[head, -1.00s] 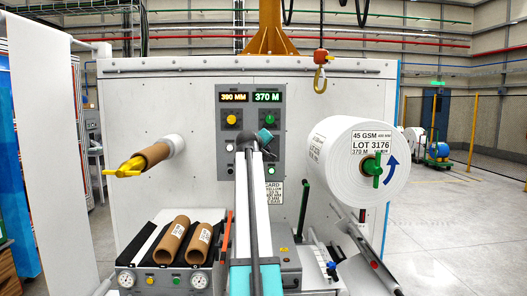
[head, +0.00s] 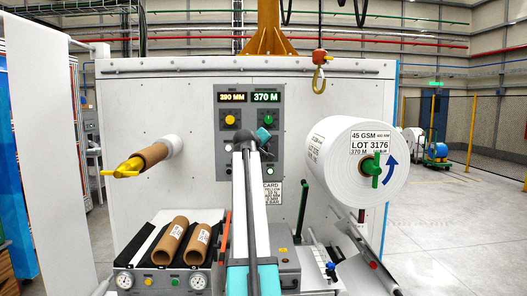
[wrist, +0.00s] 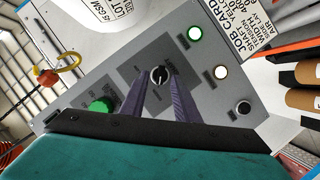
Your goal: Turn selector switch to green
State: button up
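The selector switch (wrist: 159,75) is a small round black knob with a pale pointer line, set on a dark square plate of the grey panel. It shows in the wrist view and is hidden behind my arm in the head view. My gripper (wrist: 160,78) has its two dark fingers apart, one on each side of the knob; I see no clear grip on it. In the head view the teal gripper body (head: 263,135) is in front of the panel's right column. A green knob (wrist: 100,106) sits left of the selector in the wrist view.
The grey control panel (head: 227,165) carries two displays, a yellow knob (head: 233,121) and a green knob (head: 265,119). Lit green (wrist: 195,33) and white (wrist: 221,72) buttons are near the selector. A large white roll (head: 330,160) stands to the right, and a hook (head: 319,80) hangs above.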

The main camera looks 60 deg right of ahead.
jog(key=b+v, duration=0.2)
jog(key=v, duration=1)
dwell(0.4)
